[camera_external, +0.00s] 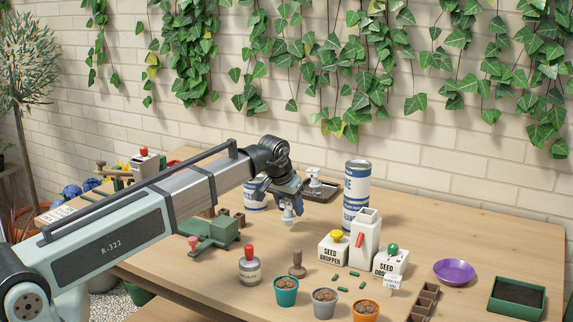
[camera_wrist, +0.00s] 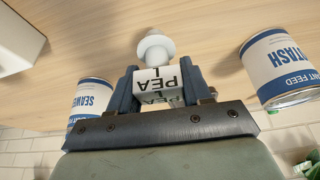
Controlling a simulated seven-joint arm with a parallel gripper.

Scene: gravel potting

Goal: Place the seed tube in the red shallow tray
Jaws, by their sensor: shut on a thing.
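My gripper (camera_wrist: 160,72) is shut on a white tube with a rounded cap and a label reading "PEA" (camera_wrist: 162,85), which I take as the seed tube. In the external view my gripper (camera_external: 287,196) is above the middle of the table, with the white seed tube (camera_external: 291,212) below it. The tube's far end is partly hidden by the fingers. A reddish patch (camera_external: 184,153) at the back left, behind my arm, may be the red shallow tray; my arm hides most of that area, so I cannot tell.
Several pots (camera_external: 286,291) line the front edge. A purple saucer (camera_external: 454,272) and green-black tray (camera_external: 516,298) are at right.

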